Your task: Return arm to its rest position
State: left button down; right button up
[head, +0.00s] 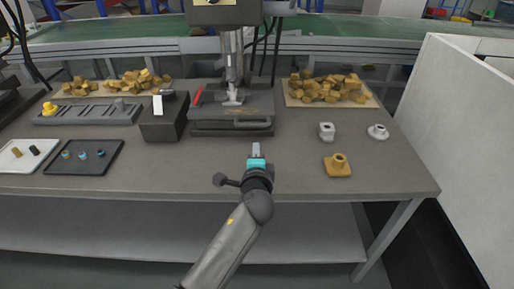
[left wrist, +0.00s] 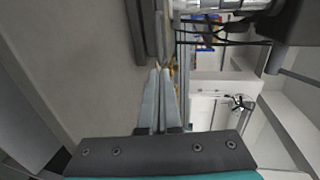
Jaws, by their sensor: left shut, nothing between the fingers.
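My left gripper (head: 256,152) is shut and empty above the front edge of the grey workbench (head: 300,165), in front of the machine base. Its arm comes in from the bottom of the head view. In the left wrist view the two fingers of the gripper (left wrist: 160,72) lie close together with nothing between them. My right gripper does not show in either view.
A press-like machine (head: 232,115) stands at the bench's middle back. Grey (head: 326,131), white (head: 378,132) and yellow (head: 338,166) parts stand at right. Trays with small parts (head: 84,157) lie at left. Piles of yellow pieces (head: 327,88) lie behind. A white wall (head: 460,150) bounds the right.

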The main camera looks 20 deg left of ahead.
pick_arm(q)
jog(key=s+a+f+n+g, duration=0.2)
jog(key=s+f+n+g, duration=0.15)
jog(key=s, duration=0.35)
jog(key=s+a+f+n+g, duration=0.2)
jog(key=s+f+n, duration=0.25)
jog(key=s, duration=0.35)
jog(key=s+d+n+g+h, duration=0.2)
jog(key=s+g, duration=0.1)
jog(key=s, duration=0.7)
jog(key=s+d+n+g+h, duration=0.2)
jog(key=s+n+g+h, duration=0.1)
jog(key=s, duration=0.6)
notch_tip(320, 180, down, 23)
jog(key=s+g, duration=0.1)
jog(key=s, duration=0.1)
jog(key=s+a+f+g, duration=0.1)
jog(key=s+a+f, duration=0.2)
jog(key=s+f, duration=1)
jog(key=shift+s+f+m, duration=0.15)
jog(key=shift+s+m, duration=0.15)
jog(key=shift+s, duration=0.75)
